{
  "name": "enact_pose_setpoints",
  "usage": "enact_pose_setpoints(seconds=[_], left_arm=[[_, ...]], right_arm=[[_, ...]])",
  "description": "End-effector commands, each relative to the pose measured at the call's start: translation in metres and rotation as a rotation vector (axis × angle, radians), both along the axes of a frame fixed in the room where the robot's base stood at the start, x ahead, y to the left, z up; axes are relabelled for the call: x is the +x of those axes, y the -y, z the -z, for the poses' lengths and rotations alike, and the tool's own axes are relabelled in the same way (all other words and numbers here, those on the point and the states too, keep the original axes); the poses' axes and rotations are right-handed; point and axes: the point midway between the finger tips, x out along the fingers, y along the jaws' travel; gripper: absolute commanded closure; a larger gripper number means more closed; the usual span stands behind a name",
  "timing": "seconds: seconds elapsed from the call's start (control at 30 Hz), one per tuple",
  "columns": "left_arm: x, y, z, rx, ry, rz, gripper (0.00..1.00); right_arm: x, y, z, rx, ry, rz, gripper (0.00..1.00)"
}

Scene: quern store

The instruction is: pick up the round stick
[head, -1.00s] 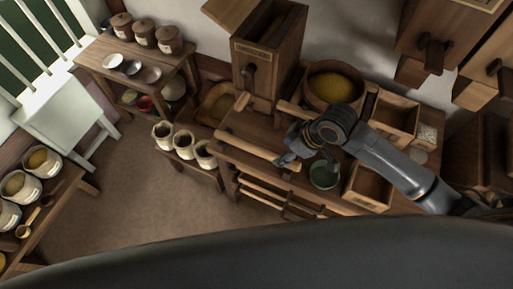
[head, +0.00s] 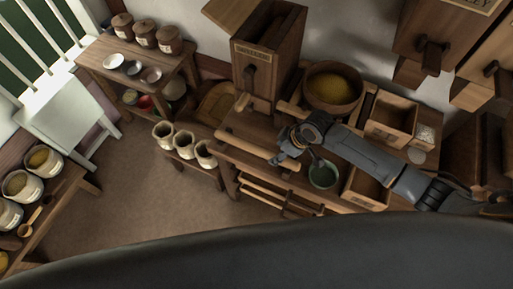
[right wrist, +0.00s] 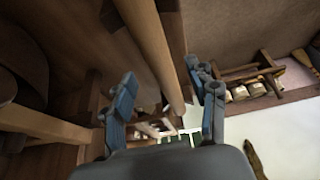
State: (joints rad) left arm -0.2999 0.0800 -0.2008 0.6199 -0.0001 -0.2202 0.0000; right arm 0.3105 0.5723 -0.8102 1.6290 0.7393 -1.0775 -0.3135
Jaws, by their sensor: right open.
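The round stick (head: 243,147) is a long, pale brown wooden rod lying slantwise along the front edge of the wooden workbench (head: 262,126) in the head view. My right gripper (head: 284,158) is open at the stick's right end, which it partly hides. In the right wrist view the stick (right wrist: 152,45) runs from the top down between the two spread fingers of my right gripper (right wrist: 163,85). I cannot tell whether a finger touches it. My left gripper is not in view.
On the bench near my right arm are a round tub of yellow grain (head: 333,88), a green bowl (head: 323,174) and open wooden boxes (head: 391,118). A tall wooden mill box (head: 268,55) stands behind. Jars (head: 184,145) stand on a low bench to the left.

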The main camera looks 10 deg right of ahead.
Motion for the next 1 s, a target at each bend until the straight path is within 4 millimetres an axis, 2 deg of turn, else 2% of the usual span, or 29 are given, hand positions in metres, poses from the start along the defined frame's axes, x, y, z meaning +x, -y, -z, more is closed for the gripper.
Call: enact_pose_setpoints(seconds=[0.13, 0.3, 0.6, 0.87, 0.9, 1.0], left_arm=[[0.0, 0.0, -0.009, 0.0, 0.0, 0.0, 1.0], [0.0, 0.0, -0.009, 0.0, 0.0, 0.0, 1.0], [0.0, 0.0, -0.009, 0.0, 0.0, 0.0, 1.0], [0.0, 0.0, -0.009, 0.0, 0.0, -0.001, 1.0], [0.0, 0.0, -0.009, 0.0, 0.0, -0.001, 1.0], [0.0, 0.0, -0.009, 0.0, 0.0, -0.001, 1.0]], right_arm=[[0.003, -0.003, 0.018, -0.002, -0.003, 0.001, 0.42], [0.007, -0.009, 0.035, -0.002, -0.001, 0.0, 0.42], [0.008, -0.009, 0.039, -0.002, 0.001, -0.001, 0.42], [0.008, -0.009, 0.039, -0.001, 0.0, -0.001, 0.95], [0.008, -0.009, 0.039, -0.001, 0.0, -0.001, 1.0], [0.008, -0.01, 0.038, -0.001, 0.0, -0.001, 1.0]])
